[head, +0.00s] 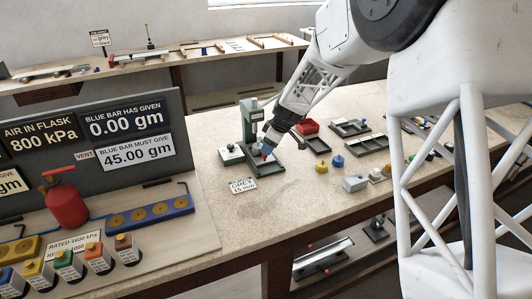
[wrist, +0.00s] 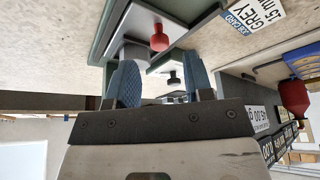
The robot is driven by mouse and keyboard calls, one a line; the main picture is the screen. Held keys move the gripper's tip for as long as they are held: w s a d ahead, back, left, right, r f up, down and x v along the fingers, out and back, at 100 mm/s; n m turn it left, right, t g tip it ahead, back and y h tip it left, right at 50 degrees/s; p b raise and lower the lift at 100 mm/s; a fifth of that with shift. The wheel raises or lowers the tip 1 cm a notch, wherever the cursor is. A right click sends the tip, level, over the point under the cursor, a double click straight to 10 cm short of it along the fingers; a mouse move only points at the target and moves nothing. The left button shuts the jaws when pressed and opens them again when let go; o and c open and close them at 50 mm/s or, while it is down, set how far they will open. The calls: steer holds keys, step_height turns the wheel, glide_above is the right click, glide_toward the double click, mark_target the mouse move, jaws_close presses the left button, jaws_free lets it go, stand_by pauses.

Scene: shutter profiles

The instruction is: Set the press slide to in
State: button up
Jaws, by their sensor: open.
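The press is a green column (head: 251,118) on the bench, with a dark-rimmed grey bed (head: 266,170) at its foot. My gripper (head: 266,149) is low over this bed, close in front of the column. In the wrist view my gripper (wrist: 160,84) shows two blue fingers, spread apart with nothing held between them. A red knob (wrist: 158,38) stands on a pale plate inside the green frame, just beyond the fingers and apart from them. It looks like the slide's handle, but I cannot tell the slide's setting. My gripper hides part of the bed in the head view.
A white block with a dark knob (head: 231,153) is left of the press; its black knob (wrist: 173,78) shows in the wrist view. A "GREY 15 mm" card (head: 242,185) lies in front. A red bin (head: 308,127) and small blocks are to the right.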

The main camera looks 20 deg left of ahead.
steer(key=shift+x, duration=1.95)
jaws_close()
